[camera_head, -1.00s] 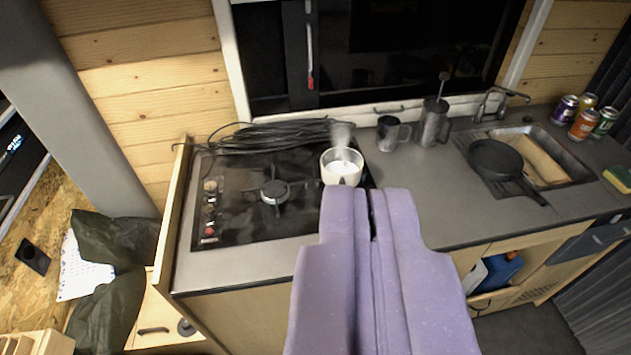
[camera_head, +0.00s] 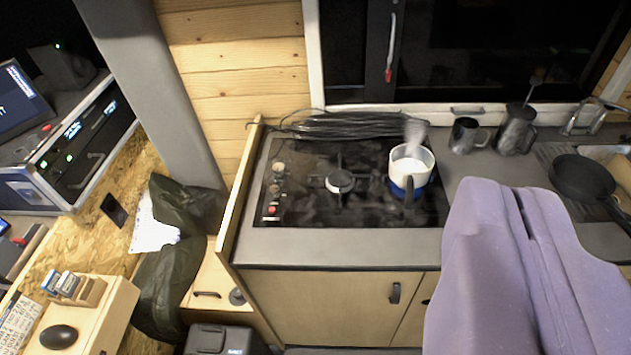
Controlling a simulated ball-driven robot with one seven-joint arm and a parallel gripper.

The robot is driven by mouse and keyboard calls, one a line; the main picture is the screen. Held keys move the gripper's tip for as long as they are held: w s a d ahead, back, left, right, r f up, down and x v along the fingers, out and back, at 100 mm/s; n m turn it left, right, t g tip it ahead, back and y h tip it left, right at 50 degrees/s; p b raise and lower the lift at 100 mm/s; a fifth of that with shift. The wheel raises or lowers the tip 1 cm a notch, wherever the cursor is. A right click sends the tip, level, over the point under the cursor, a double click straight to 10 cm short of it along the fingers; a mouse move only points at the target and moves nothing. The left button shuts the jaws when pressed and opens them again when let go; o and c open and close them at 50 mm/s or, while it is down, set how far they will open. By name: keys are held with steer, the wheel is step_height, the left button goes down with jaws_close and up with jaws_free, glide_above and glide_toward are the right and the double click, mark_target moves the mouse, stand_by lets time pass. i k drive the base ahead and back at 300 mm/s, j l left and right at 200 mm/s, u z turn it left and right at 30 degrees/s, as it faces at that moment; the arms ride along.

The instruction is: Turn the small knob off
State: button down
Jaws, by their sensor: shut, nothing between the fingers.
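The black hob (camera_head: 310,205) is set in the grey counter, left of my gripper. A short column of knobs runs along its left edge: an upper knob (camera_head: 278,168), a middle knob (camera_head: 274,188) and a red one (camera_head: 272,210) at the front. I cannot tell their sizes or settings for sure. A white pot (camera_head: 411,160) stands on the right burner, blue around its lower part, with pale steam above. The left burner (camera_head: 340,181) is bare. My gripper (camera_head: 500,190), with purple fingers, is shut and empty at the lower right, apart from the knobs.
A wooden side board (camera_head: 245,190) borders the hob's left. Black cables (camera_head: 350,124) lie behind it. Metal mugs (camera_head: 467,134) and a dark pan (camera_head: 582,178) stand to the right. The counter's front strip (camera_head: 335,246) is clear.

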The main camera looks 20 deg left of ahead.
mark_target(275, 191)
steer(key=i+j, duration=0.9)
